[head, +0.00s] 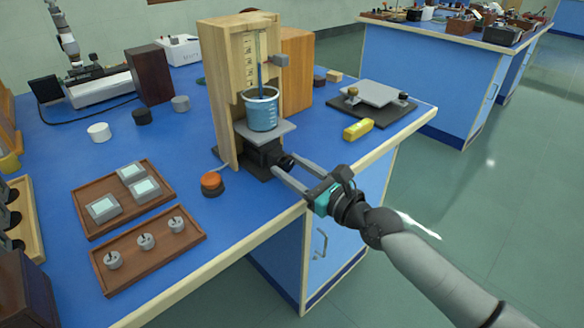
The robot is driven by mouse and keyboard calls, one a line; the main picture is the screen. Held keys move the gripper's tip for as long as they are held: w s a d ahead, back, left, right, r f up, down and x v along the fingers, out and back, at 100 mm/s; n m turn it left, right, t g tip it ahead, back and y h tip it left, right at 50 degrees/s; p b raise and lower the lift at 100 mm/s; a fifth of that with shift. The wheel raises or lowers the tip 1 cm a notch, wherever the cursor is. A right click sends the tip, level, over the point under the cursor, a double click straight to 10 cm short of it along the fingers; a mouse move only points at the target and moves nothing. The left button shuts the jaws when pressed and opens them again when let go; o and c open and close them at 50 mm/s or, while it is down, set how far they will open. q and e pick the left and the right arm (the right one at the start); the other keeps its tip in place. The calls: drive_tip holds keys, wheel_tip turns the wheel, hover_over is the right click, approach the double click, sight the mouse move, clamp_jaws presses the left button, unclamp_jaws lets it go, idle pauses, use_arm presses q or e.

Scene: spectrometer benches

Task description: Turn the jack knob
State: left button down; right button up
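The lab jack (263,155) stands at the foot of a wooden frame on the blue bench. Its grey top plate (266,133) carries a blue beaker of liquid (262,110). The dark jack knob (286,163) sticks out at the jack's front right. My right gripper (284,165) reaches in from the lower right, with its two grey fingers apart on either side of the knob. I cannot tell whether the fingertips touch it. My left gripper is not in view.
An orange-topped button (212,183) sits left of the jack. A yellow block (357,130) and a dark platform (369,105) with a grey plate lie to the right. Wooden trays (150,249) with small parts lie front left. The bench edge (272,226) runs below my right gripper.

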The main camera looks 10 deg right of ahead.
clamp_jaws()
drive_tip(key=shift+n, duration=0.3)
drive_tip(key=n, duration=0.4)
drive_tip(key=shift+n, duration=1.1)
drive_tip(key=shift+o, duration=2.2)
unclamp_jaws()
